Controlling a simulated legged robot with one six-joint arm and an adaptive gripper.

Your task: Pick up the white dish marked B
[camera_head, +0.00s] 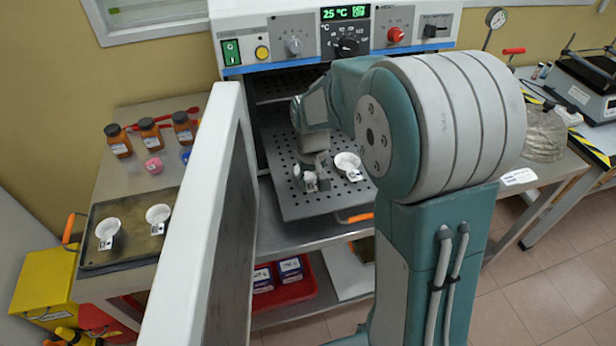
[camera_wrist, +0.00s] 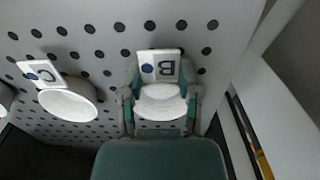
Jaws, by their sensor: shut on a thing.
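The white dish marked B (camera_wrist: 161,98) sits between the two fingers of my gripper (camera_wrist: 160,105) in the wrist view. Its square tag shows a B and a blue dot. The fingers are shut on it from both sides. In the head view my gripper (camera_head: 311,180) is over the perforated oven shelf (camera_head: 315,207), and the dish is mostly hidden by it. I cannot tell whether the dish touches the shelf. A white dish marked C (camera_wrist: 68,103) lies beside it on the shelf, apart from my gripper; a white dish also shows right of my gripper in the head view (camera_head: 348,161).
The open oven door (camera_head: 190,225) stands close on the left of my arm. Two white dishes (camera_head: 108,230) (camera_head: 158,214) rest on a dark tray (camera_head: 130,252) at the left. Brown bottles (camera_head: 150,134) stand behind them. A red bin (camera_head: 300,290) is below the oven.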

